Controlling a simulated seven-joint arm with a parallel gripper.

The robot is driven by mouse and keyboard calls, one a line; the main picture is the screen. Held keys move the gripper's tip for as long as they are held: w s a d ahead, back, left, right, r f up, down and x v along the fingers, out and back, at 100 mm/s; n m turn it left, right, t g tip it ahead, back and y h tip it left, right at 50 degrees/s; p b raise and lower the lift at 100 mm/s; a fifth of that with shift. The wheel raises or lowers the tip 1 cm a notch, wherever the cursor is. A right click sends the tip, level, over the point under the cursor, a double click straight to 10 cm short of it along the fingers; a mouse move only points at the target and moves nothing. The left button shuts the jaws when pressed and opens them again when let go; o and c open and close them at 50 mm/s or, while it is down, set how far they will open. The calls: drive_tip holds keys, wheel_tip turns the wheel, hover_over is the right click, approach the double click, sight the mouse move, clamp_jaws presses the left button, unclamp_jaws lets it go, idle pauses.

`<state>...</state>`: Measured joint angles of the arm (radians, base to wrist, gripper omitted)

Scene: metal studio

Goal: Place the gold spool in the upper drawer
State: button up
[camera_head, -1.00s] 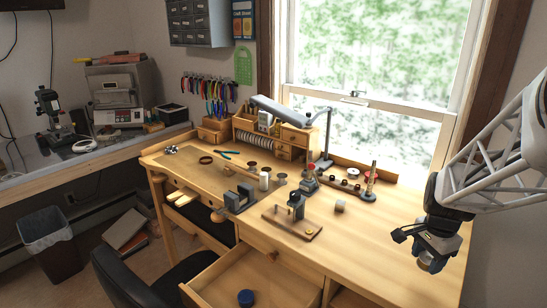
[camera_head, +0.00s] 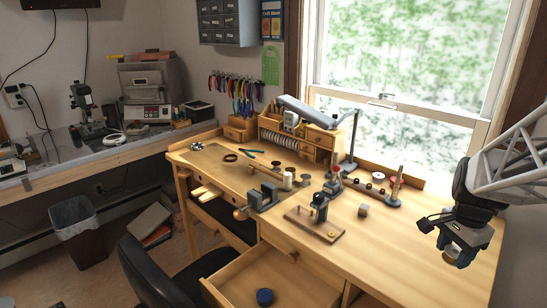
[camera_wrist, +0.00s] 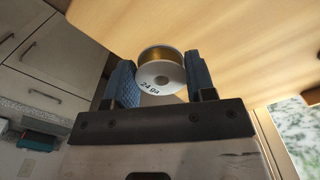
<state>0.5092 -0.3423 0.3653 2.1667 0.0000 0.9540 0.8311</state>
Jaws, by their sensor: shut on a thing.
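The gold spool (camera_wrist: 160,55) has gold thread and a white end marked "24 Ga". It sits between the blue pads of my gripper (camera_wrist: 160,80) in the wrist view, and the jaws are shut on it. In the head view my gripper (camera_head: 455,252) is at the right, by the right part of the bench, pointing down. The spool is mostly hidden there. The upper drawer (camera_head: 245,270) is pulled out below the bench's front edge, left of my gripper. A blue round thing (camera_head: 264,296) lies in it.
The wooden bench (camera_head: 400,235) is clear at its right front. A black chair (camera_head: 150,275) is left of the drawer.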

drive_tip(key=w+a+n, duration=0.3)
drive_tip(key=a+n, duration=0.1)
drive_tip(key=a, duration=0.6)
drive_tip(key=w+a+n, duration=0.2)
drive_tip(key=a+n, duration=0.2)
drive_tip(key=a, duration=0.5)
drive_tip(key=s+a+n, duration=0.3)
drive_tip(key=a+n, duration=0.6)
drive_tip(key=a, duration=1.2)
drive_tip(key=f, duration=2.5)
drive_tip(key=shift+w+d, duration=0.25)
drive_tip(key=shift+d, duration=0.05)
drive_tip(key=w+a, duration=0.1)
drive_tip(key=w, duration=0.4)
drive_tip(key=w+a+f, duration=0.1)
drive_tip(key=w+a, duration=0.1)
drive_tip(key=w, duration=0.3)
drive_tip(key=w+a, duration=0.2)
drive_tip(key=w, duration=0.3)
drive_tip(key=shift+a+f, duration=0.1)
drive_tip(key=shift+f, duration=0.2)
drive_tip(key=shift+f, duration=0.1)
